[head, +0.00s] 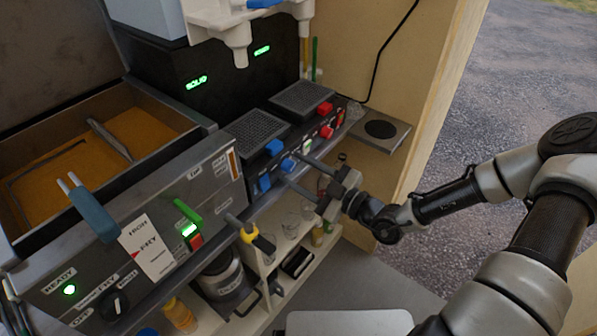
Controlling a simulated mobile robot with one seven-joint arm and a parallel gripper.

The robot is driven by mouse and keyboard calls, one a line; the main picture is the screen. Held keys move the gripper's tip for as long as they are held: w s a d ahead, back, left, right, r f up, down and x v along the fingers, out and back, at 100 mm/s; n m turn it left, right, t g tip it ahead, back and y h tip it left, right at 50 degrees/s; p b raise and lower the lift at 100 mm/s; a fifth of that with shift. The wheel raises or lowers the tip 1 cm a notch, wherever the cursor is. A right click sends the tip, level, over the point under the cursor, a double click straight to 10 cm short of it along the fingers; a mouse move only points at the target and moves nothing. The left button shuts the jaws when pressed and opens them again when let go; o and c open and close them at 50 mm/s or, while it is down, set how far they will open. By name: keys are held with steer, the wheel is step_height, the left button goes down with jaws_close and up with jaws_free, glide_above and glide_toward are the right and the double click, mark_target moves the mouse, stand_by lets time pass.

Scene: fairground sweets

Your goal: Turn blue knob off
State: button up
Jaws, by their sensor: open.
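A small panel faces me below two dark grilles. Its left part carries several blue controls: a blue knob (288,164), a blue block (273,147) at the top edge and a blue switch (264,183) lower left. My gripper (293,167) comes in from the right with two parallel fingers apart, pointing at the panel. Its fingertips are on either side of the blue knob or just in front of it; I cannot tell whether they touch. The knob's setting is too small to read.
Red controls (327,131) sit right of the blue ones. A fryer (150,240) with a blue-handled basket stands at left. A white dispenser (238,40) hangs above. Shelves with jars and a yellow-black handle (250,234) lie below the panel. A wooden wall (440,90) stands at right.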

steer(key=c, duration=1)
steer(key=shift+c, duration=0.2)
